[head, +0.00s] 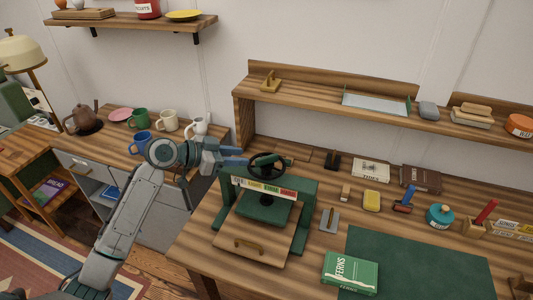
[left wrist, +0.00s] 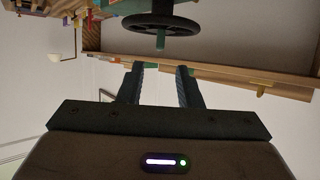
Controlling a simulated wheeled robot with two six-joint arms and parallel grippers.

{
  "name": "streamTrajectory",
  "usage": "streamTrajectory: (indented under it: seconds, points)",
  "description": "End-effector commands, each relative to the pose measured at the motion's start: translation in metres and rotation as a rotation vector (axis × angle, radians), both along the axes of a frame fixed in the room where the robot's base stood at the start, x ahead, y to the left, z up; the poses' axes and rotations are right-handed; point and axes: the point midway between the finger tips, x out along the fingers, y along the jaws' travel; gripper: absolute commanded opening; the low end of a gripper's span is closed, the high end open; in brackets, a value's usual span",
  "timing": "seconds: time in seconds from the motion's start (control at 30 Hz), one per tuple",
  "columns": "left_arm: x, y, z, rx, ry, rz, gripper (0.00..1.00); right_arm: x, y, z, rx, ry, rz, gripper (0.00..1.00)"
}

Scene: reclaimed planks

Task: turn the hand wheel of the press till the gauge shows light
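The green press (head: 310,192) stands on the plank workbench. Its dark hand wheel (head: 267,163) is on top, and the wheel also shows in the left wrist view (left wrist: 160,24), beyond my fingertips. My right gripper is not in view.
A wooden board (head: 238,245) lies under the press. A green book (head: 350,271), a green mat (head: 420,262) and a grey tool (head: 329,220) lie to the right. Mugs (head: 168,121) stand behind on the left. A raised shelf (head: 330,107) runs behind the press.

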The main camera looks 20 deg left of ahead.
Motion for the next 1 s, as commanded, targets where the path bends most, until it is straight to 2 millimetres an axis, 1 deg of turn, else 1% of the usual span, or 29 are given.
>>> streamTrajectory:
  seconds: [0.17,0.4,0.6,0.8,1.0]
  points:
    - [0.014,-0.018,-0.005,-0.008,0.003,-0.001,0.32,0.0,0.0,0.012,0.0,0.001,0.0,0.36]
    - [0.038,-0.045,-0.02,-0.006,0.002,-0.001,0.32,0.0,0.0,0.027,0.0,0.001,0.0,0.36]
    - [0.053,-0.062,-0.03,-0.004,0.001,-0.001,0.32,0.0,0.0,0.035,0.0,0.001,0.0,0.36]
    - [0.059,-0.068,-0.036,-0.002,0.001,-0.001,0.32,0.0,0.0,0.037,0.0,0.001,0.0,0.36]
    - [0.059,-0.069,-0.037,-0.002,0.0,-0.001,0.32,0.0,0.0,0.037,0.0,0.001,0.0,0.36]
